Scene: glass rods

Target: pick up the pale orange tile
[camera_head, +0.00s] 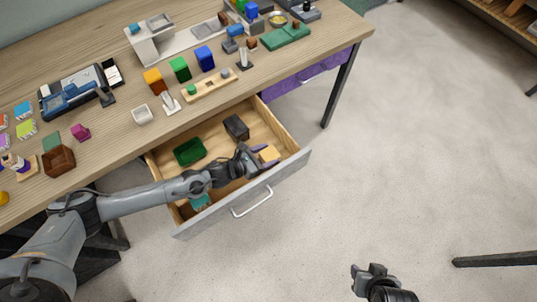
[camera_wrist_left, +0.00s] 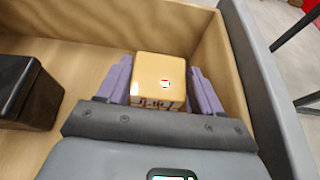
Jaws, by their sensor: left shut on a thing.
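The pale orange tile (camera_wrist_left: 164,80) is a block with a small red and white mark on its top face and dark markings on its near side. It sits between the purple fingers of my left gripper (camera_wrist_left: 162,92) in the left wrist view, and the gripper is shut on it. In the head view the pale orange tile (camera_head: 269,153) shows at the tip of my left gripper (camera_head: 258,156), over the right part of the open drawer (camera_head: 287,138). I cannot tell whether it touches the drawer floor. My right gripper (camera_head: 369,271) is over the floor area at the bottom; its jaw state is unclear.
The drawer also holds a dark block (camera_head: 236,127), a green tray (camera_head: 189,151) and a teal item (camera_head: 201,201) partly behind my arm. The drawer front has a handle (camera_head: 252,202). The wooden table (camera_head: 125,120) above carries many small items.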

